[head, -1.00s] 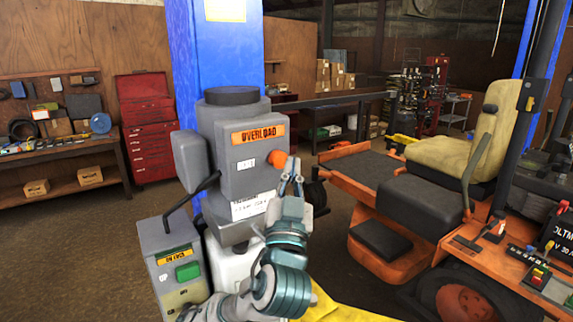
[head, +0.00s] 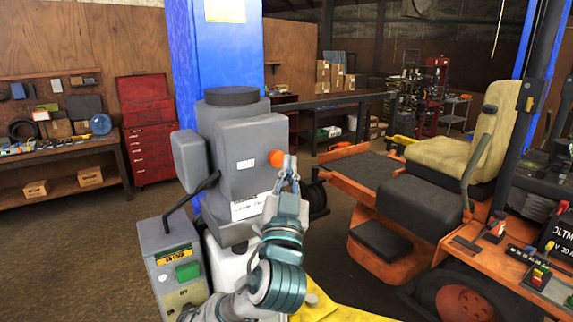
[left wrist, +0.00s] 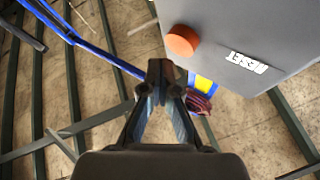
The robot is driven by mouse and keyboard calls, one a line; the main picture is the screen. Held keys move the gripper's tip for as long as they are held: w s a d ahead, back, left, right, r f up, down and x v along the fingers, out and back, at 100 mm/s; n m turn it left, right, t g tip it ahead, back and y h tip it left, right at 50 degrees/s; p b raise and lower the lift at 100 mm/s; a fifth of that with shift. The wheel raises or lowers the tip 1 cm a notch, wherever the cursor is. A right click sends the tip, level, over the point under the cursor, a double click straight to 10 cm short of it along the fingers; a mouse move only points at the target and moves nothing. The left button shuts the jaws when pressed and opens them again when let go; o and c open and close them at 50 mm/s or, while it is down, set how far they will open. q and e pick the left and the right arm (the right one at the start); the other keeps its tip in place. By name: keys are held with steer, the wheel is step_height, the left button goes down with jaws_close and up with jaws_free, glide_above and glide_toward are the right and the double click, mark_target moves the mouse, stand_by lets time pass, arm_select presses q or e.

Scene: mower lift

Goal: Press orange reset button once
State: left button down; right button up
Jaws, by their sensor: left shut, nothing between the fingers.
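The round orange reset button (head: 276,158) sticks out from the right side of the grey control housing (head: 246,150) on the blue post. It also shows in the left wrist view (left wrist: 182,41), beside a white label reading RESET upside down. My left gripper (head: 289,160) is shut and empty, its fingertips pointing up just right of the button. In the left wrist view its closed tips (left wrist: 166,72) lie below and left of the button, with a small visible gap. Whether the button is pushed in cannot be told. My right gripper is not in view.
A lower grey box with a green button (head: 187,271) stands front left. An orange mower with a tan seat (head: 465,150) stands on the right. A red tool cabinet (head: 149,140) and a workbench (head: 70,160) are at the back left.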

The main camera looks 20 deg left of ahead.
arm_select(q)
steer(key=shift+s+d, duration=0.55)
steer(key=shift+d, duration=0.2)
steer(key=shift+s, duration=0.1)
steer(key=s+d, duration=0.1)
steer(key=d, duration=0.1)
steer(key=s+d+b, duration=0.1)
steer(key=s+d, duration=0.1)
steer(key=shift+d, duration=0.1)
stand_by(0.4)
stand_by(0.4)
steer(key=shift+f, duration=0.1)
